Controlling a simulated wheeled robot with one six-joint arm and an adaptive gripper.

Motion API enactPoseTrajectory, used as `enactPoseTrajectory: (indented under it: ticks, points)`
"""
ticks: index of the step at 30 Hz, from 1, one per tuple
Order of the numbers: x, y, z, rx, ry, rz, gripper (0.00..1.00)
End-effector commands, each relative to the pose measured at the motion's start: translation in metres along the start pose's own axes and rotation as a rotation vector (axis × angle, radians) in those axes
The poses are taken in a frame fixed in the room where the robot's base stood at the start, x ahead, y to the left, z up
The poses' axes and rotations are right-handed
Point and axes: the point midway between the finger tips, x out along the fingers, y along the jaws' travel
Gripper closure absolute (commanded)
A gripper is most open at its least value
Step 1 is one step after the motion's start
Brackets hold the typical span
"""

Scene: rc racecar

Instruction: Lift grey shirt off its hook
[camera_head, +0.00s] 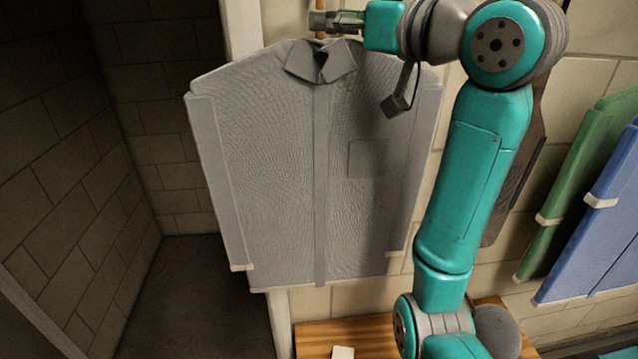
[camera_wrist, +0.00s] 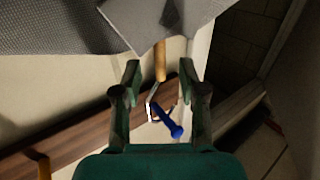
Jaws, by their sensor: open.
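The grey shirt (camera_head: 265,160) hangs upright against the wall, its collar (camera_head: 322,62) at the top. A wooden stem (camera_wrist: 160,62) rises from the collar. My gripper (camera_head: 318,21) is at this stem just above the collar, its tip overlapping the stem's upper part. In the wrist view my gripper (camera_wrist: 159,78) is open, with one finger on each side of the stem and visible gaps. Beyond it, a thin pale loop (camera_wrist: 151,100) meets a blue peg (camera_wrist: 170,122), which looks like the hook. Their exact contact is unclear. The shirt fills the wrist view's top (camera_wrist: 60,25).
A brown wooden rail (camera_wrist: 90,125) runs along the wall behind the peg. Green (camera_head: 580,180) and blue (camera_head: 605,220) garments hang at the right. A wooden bench (camera_head: 345,333) stands below the shirt. A pale post (camera_head: 243,30) borders a dark doorway at the left.

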Motion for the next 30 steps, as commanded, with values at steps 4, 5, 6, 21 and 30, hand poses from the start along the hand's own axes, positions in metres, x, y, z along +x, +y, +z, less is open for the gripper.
enactPoseTrajectory:
  ticks: [4,5,6,21,30]
  points:
    - [0.023,-0.001,0.0,0.001,-0.002,-0.003,0.58]
    - [0.027,-0.001,0.001,0.002,-0.002,-0.002,0.58]
    - [0.031,-0.001,0.001,0.001,-0.002,-0.002,0.58]
    - [0.039,-0.001,0.0,0.0,-0.001,-0.001,0.93]
    - [0.039,-0.001,0.0,-0.001,0.001,-0.001,1.0]
